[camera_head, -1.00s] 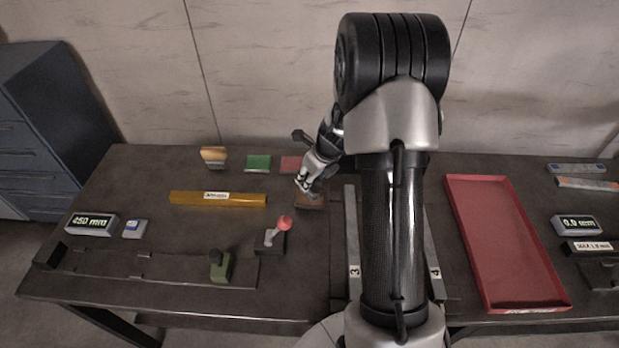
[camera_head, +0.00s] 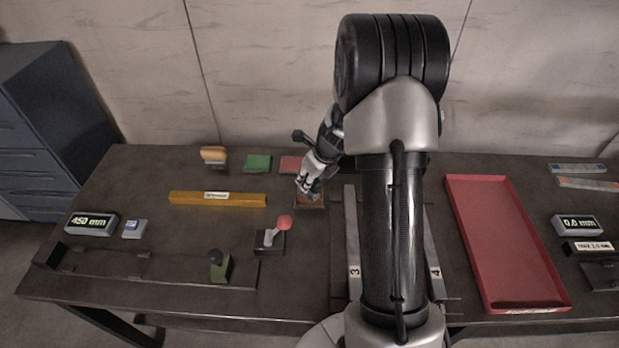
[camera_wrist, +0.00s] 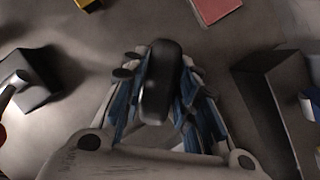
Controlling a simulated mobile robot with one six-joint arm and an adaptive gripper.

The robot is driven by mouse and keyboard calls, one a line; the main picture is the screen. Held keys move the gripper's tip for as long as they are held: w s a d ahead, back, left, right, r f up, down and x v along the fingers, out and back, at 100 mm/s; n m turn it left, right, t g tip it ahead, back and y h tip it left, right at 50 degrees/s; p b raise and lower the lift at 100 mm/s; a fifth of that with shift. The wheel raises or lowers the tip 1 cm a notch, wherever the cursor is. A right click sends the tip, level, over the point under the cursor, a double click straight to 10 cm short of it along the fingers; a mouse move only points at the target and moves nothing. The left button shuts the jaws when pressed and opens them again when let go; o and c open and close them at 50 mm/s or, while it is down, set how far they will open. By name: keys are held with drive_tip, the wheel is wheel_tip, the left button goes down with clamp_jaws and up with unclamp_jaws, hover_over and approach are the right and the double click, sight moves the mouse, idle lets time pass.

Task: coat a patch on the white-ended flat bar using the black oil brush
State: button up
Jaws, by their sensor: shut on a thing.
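My gripper (camera_head: 308,190) is low over the back middle of the table, beside a small brown open box (camera_head: 310,204). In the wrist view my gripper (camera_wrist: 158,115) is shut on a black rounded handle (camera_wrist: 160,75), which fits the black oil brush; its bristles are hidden. Two long grey flat bars lie lengthwise near the middle, one marked 3 (camera_head: 353,240) and one marked 4 (camera_head: 432,260), with white labels at their near ends. My arm hides the space between them. I cannot tell for sure which bar is the white-ended one.
A yellow bar (camera_head: 217,199) lies at left. A clamp with a red knob (camera_head: 285,223) and a green block with a dark knob (camera_head: 220,265) stand in front. Green (camera_head: 257,163) and red (camera_head: 290,163) pads lie behind. A red tray (camera_head: 505,240) is at right.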

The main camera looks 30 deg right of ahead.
drive_tip(key=shift+f, duration=0.45)
idle(1.3)
drive_tip(key=shift+r, duration=0.1)
wheel_tip(320, 180, up, 7)
drive_tip(key=p, duration=0.7)
drive_tip(key=shift+p, duration=0.3)
idle(0.5)
